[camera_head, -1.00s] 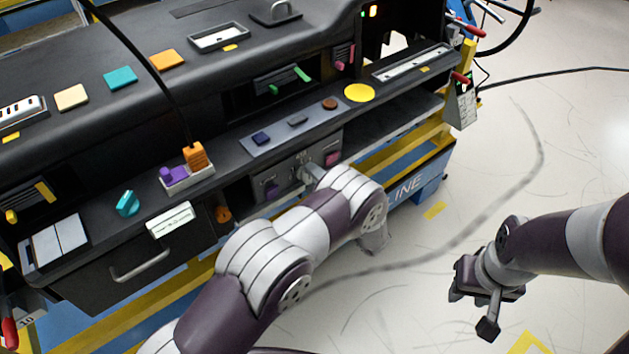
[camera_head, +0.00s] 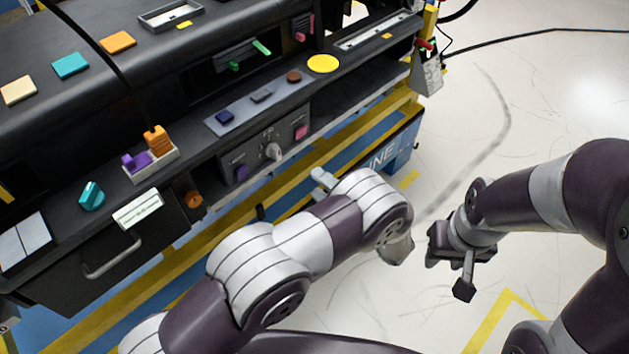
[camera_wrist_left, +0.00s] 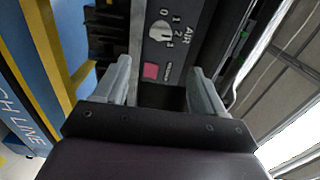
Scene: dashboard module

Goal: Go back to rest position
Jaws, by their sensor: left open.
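My left gripper (camera_wrist_left: 162,82) is open in the left wrist view, with nothing between its two grey fingers. In the head view it is mostly hidden behind my left arm, and one grey finger (camera_head: 321,179) shows below the control panel. The panel's round dial (camera_head: 273,151) stands clear of the gripper. The dial (camera_wrist_left: 160,33) and a pink button (camera_wrist_left: 151,71) also show in the left wrist view, ahead of the fingers. My right gripper (camera_head: 455,262) hangs over the bare floor at the right, and its jaw opening is unclear.
The dashboard module (camera_head: 350,121) fills the left and upper part of the head view. A yellow and blue frame (camera_head: 385,140) runs under its front edge. A drawer handle (camera_head: 112,257) sticks out at lower left. The floor (camera_head: 540,105) at the right is open.

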